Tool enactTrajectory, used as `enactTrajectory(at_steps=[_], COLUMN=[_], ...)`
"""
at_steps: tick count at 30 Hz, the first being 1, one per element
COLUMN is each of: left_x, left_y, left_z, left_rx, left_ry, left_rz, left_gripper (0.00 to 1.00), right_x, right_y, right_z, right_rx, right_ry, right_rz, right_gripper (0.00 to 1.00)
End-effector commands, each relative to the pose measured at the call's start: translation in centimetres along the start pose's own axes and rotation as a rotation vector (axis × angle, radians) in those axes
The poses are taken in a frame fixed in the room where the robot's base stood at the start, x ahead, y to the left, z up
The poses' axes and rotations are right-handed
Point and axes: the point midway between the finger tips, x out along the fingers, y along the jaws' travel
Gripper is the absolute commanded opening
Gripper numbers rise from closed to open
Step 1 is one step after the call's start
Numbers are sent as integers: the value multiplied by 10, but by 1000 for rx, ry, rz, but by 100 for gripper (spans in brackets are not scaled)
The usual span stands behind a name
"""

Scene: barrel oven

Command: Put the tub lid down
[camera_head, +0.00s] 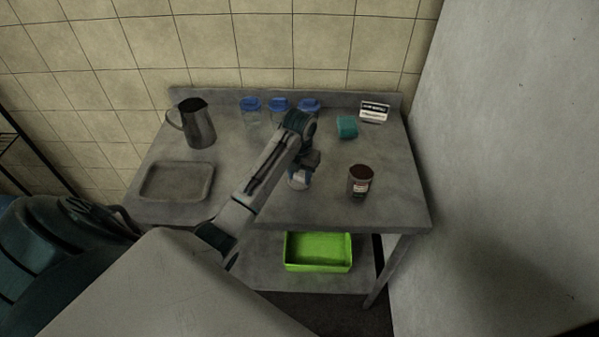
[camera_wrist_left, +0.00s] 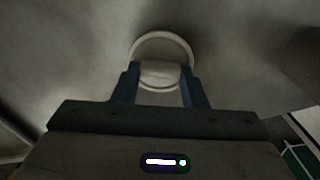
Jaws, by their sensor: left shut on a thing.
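My left gripper (camera_head: 299,174) is over the front middle of the metal table, pointing down. In the left wrist view its two blue fingers (camera_wrist_left: 160,85) are shut on the pale raised grip of a round whitish tub lid (camera_wrist_left: 137,46). In the head view the lid (camera_head: 299,183) shows small and pale below the gripper; I cannot tell whether it touches the table. An open tub (camera_head: 360,186) with a label and dark brown contents stands upright to the right of the gripper, apart from it. My right gripper is not in view.
Several blue-lidded jars (camera_head: 251,115) stand at the back. A metal jug (camera_head: 197,125) and shallow tray (camera_head: 177,182) are at left. A teal block (camera_head: 346,127) and small sign (camera_head: 374,112) are back right. A green bin (camera_head: 318,252) is on the lower shelf.

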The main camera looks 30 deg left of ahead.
Motion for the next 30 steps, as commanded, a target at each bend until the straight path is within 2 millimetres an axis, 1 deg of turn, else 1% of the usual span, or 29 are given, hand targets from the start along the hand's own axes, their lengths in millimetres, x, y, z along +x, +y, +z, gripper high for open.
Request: enactTrajectory(at_steps=[5, 9, 10, 11, 12, 13, 19, 23, 24, 26, 28, 30], left_x=[1, 6, 4, 3, 3, 3, 3, -3, -4, -13, -27, -46], left_y=[0, 0, 0, 0, 0, 0, 0, 0, 0, 0, 0, 1], left_z=[0, 0, 0, 0, 0, 0, 0, 0, 0, 1, 1, 1], left_rx=[0, 0, 0, 0, 0, 0, 0, 0, 0, 1, 1, 1], left_ry=[0, 0, 0, 0, 0, 0, 0, 0, -2, -4, -6, -6], left_rz=[0, 0, 0, 0, 0, 0, 0, 0, 0, 0, 1, 1], left_gripper=[18, 18, 45, 50, 58, 60, 60, 60, 60, 60, 60, 60], right_x=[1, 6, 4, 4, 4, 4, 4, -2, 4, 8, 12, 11], right_y=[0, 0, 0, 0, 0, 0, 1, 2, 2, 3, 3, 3], right_z=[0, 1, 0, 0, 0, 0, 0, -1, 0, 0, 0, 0], right_rx=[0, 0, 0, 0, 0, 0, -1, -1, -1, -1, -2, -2], right_ry=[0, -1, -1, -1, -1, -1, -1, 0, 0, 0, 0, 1], right_rz=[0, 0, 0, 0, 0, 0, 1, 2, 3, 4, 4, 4], right_gripper=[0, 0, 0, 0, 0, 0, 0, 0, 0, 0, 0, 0])
